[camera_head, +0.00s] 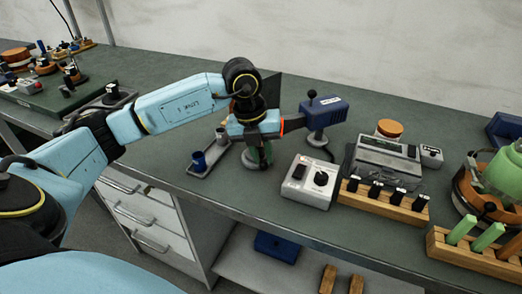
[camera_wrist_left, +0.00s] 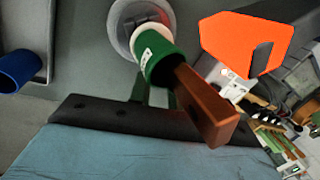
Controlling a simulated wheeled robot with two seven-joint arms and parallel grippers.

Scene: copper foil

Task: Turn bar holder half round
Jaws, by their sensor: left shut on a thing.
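The bar holder (camera_head: 265,155) is a green upright body on a pale round base, low beneath my left wrist in the head view. In the left wrist view the green holder (camera_wrist_left: 158,58) carries a white label, and a copper-brown bar (camera_wrist_left: 208,105) sticks out of it toward the lower right. My left gripper (camera_head: 263,143) points down over the holder and is shut on it; the fingers are mostly hidden by the wrist. My right gripper is in neither view.
A blue device (camera_head: 324,112) stands just right of the holder; a bright orange face (camera_wrist_left: 240,42) shows close beside the holder. A tray with a blue cup (camera_head: 198,161) lies left. A white control box (camera_head: 311,183) and wooden rack (camera_head: 383,203) stand right.

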